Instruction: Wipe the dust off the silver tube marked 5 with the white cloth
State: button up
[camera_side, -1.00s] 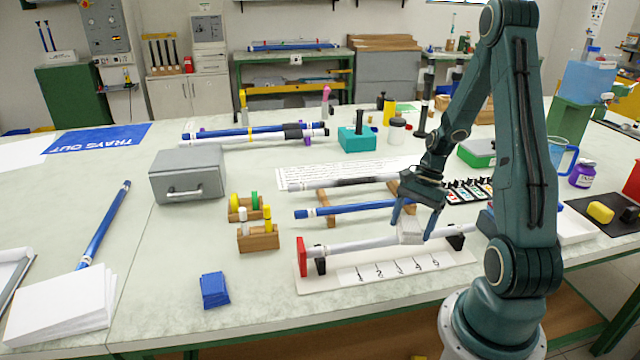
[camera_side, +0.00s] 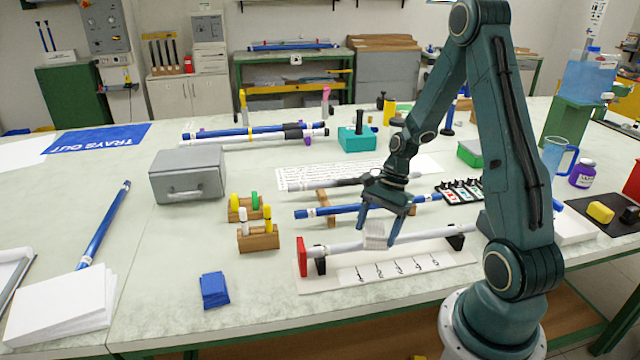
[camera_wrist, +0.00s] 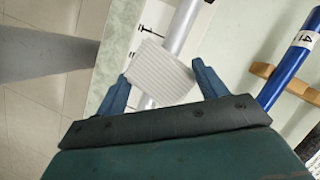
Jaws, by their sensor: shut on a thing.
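A silver tube (camera_side: 335,247) lies level on a low stand, its left end at a red end plate (camera_side: 302,257). Its number is not readable, and I cannot tell how much dust is on it. My gripper (camera_side: 377,238) is shut on the white cloth (camera_side: 375,229), which lies against the tube around its middle. In the wrist view, the ribbed white cloth (camera_wrist: 162,75) sits between my two blue fingers and covers part of the silver tube (camera_wrist: 184,28).
A blue tube (camera_side: 345,210) rests on wooden supports just behind; in the wrist view it is marked 4 (camera_wrist: 305,40). Another silver tube (camera_side: 310,186) lies farther back. A numbered strip (camera_side: 398,268) lies in front. A blue pad (camera_side: 214,290) sits at left front, with clear table around it.

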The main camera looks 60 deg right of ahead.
jog(key=shift+w+a, duration=0.6)
jog(key=shift+a, duration=0.05)
jog(key=shift+w+r, duration=0.1)
jog(key=shift+r, duration=3.95)
jog(key=shift+a, duration=0.1)
